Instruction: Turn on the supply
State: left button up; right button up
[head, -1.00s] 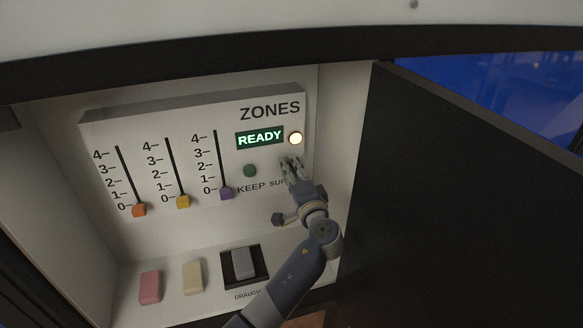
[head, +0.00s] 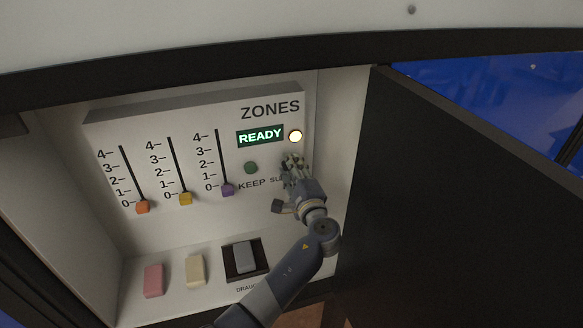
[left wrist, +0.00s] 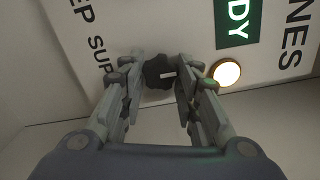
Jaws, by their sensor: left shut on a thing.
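A dark supply knob (left wrist: 157,72) with a white pointer mark sits on the white panel, between the fingertips of my left gripper (left wrist: 158,82) in the left wrist view. My left gripper (head: 292,164) is shut on the knob and hides it in the head view. The label below the knob is partly covered; "SUP" can be read in the left wrist view. A green "READY" display (head: 260,136) is lit above, and a round lamp (head: 295,136) beside it glows warm white. My right gripper is not in view.
A green KEEP button (head: 250,168) lies left of my gripper. Orange (head: 142,207), yellow (head: 185,199) and purple (head: 227,190) sliders sit at 0. A dark open door (head: 450,210) stands at right.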

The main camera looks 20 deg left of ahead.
pick_arm(q)
jog(key=shift+r, duration=0.15)
jog(key=o, duration=1.1)
jog(key=v, duration=1.2)
jog(key=shift+w, duration=0.1)
